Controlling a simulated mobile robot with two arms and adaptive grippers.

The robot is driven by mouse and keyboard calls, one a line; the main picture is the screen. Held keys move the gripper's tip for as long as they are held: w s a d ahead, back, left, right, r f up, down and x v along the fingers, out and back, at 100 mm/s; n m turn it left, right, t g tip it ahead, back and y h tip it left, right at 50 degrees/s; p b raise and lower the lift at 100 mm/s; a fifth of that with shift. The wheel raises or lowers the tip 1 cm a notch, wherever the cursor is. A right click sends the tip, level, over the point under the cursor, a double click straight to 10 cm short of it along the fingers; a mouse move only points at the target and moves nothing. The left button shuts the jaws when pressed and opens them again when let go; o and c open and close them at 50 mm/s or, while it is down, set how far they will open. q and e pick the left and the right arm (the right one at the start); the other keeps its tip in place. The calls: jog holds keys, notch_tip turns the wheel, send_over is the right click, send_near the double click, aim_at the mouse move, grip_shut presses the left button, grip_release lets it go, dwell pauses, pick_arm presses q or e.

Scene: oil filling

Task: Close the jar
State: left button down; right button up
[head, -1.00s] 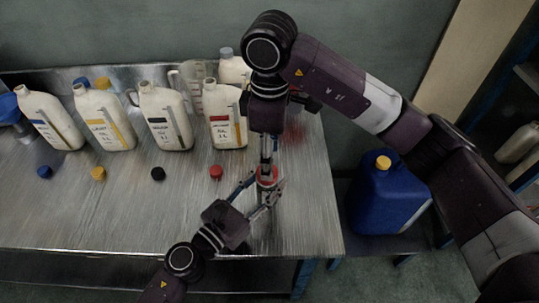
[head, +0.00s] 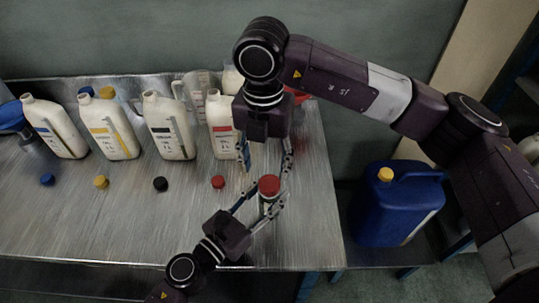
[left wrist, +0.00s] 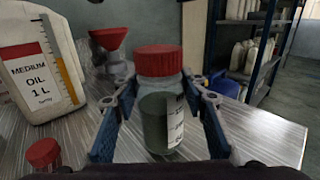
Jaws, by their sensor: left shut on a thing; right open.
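A small glass jar (left wrist: 155,122) with dark liquid and a white label stands upright on the metal table. Its red lid (left wrist: 160,60) sits level on top; I cannot tell how tight it is. In the head view the lid (head: 269,184) shows from above. My left gripper (head: 262,199) is shut around the jar's body, with a finger on each side in the left wrist view (left wrist: 160,112). My right gripper (head: 266,168) is open and empty, its fingers spread above and behind the lid, apart from it.
Several oil bottles (head: 172,128) stand along the back of the table, with loose caps in front, including a red cap (head: 218,182). A red funnel (left wrist: 109,38) is behind the jar. A blue canister (head: 398,212) is right of the table. The table's front left is clear.

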jog(key=n, duration=0.6)
jog(key=shift+r+n, duration=0.2)
jog(key=shift+n, duration=0.2)
jog(key=n, duration=0.3)
jog(key=shift+r, duration=0.1)
jog(key=n, duration=0.5)
jog(key=shift+r, duration=0.15)
jog(key=n, duration=0.3)
jog(key=shift+d+r, duration=0.1)
jog(key=n, duration=0.4)
jog(key=shift+d+r+n, duration=0.1)
jog(key=shift+r+n, duration=0.05)
jog(key=shift+n, duration=0.25)
jog(key=n, duration=0.4)
jog(key=shift+w+d+r, duration=0.15)
jog(key=shift+d, duration=0.05)
jog(key=n, duration=0.3)
jog(key=shift+d+r, duration=0.1)
